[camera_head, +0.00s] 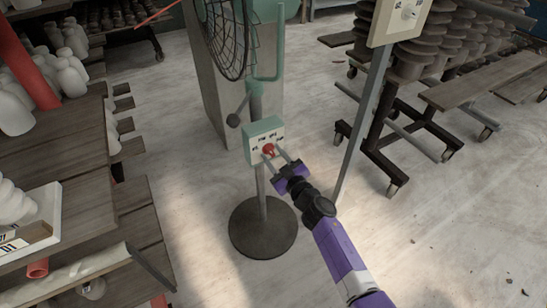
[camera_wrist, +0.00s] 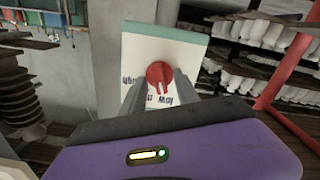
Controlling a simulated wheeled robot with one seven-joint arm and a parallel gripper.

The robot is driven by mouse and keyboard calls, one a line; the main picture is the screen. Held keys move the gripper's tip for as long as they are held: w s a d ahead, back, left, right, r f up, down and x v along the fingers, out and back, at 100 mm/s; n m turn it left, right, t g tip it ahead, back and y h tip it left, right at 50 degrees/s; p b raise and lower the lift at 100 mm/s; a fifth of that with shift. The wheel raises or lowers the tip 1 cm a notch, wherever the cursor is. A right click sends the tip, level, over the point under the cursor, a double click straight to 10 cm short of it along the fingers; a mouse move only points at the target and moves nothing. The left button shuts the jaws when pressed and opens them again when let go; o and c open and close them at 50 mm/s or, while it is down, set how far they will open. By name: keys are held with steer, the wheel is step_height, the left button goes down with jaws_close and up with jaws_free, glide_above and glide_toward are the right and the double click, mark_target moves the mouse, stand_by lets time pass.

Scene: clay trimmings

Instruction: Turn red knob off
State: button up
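The red knob (camera_head: 268,149) is on the front of a pale green and white control box (camera_head: 252,138) on the stand of a fan. In the wrist view the knob (camera_wrist: 160,75) is round, with a lighter pointer mark toward its lower edge, above printed labels that include "low". My gripper (camera_head: 280,154) is at the box front, its two fingers apart on either side of the knob. In the wrist view the fingers (camera_wrist: 158,98) stand below and beside the knob, with a gap between them. Whether they touch the knob cannot be told.
The fan's black cage (camera_head: 228,35) is above the box, and its round dark base (camera_head: 263,228) is on the floor. Wooden shelves with white pottery (camera_head: 70,75) stand at left. Wheeled racks (camera_head: 425,125) and a post-mounted panel (camera_head: 400,20) are at right.

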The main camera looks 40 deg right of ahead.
steer(key=shift+c, duration=0.5)
jaws_close()
steer(key=shift+n, duration=0.4)
steer(key=n, duration=0.4)
steer(key=shift+n, duration=0.3)
steer(key=shift+f+n, duration=0.1)
steer(key=shift+n, duration=1.7)
steer(key=shift+o, duration=0.5)
jaws_free()
